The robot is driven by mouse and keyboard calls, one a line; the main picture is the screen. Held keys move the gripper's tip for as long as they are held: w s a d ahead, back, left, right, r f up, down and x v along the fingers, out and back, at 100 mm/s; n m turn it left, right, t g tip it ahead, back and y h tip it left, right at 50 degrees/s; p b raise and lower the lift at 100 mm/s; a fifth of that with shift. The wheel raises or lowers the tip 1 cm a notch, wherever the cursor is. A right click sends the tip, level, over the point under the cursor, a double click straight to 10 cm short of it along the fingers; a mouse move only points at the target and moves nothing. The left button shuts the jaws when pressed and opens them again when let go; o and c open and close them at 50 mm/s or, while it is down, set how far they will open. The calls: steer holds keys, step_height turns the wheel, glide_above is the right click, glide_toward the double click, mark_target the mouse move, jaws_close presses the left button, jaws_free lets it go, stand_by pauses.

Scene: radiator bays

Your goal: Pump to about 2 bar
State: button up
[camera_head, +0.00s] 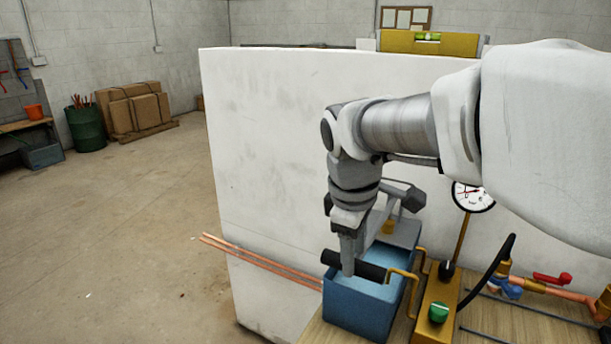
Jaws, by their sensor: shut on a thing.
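My gripper (348,262) points down and is shut on the black pump handle (370,270), above the blue water tank (358,307) of the pump. A yellow bent bar (403,272) joins the handle's right end. A round white pressure gauge (473,197) stands behind on a brass stem; my arm hides part of its top. Its needle is too small to read surely. A yellow block (433,318) beside the tank carries a green knob (438,312) and a black knob (447,270).
A black hose (492,268) runs to brass fittings with a red lever (552,279). Copper pipes (262,262) stick out left of the tank. A white panel (270,140) stands close behind my arm. The floor at left is open.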

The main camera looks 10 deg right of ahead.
steer(key=shift+d+f+t+h+b, duration=0.15)
steer(key=shift+f+t+h+b, duration=0.2)
steer(key=shift+f+b, duration=1.25)
step_height(320, 180, up, 3)
steer(key=p, duration=0.3)
steer(key=shift+w+d+f, duration=0.1)
steer(key=shift+w, duration=0.05)
steer(key=r+p, duration=0.1)
steer(key=r+g+p, duration=0.1)
steer(key=p, duration=0.1)
steer(key=y+p, duration=0.1)
steer(key=p, duration=0.1)
steer(key=shift+w+d+r, duration=0.2)
steer(key=shift+w+r, duration=0.05)
steer(key=shift+r, duration=0.15)
steer(key=shift+f, duration=0.1)
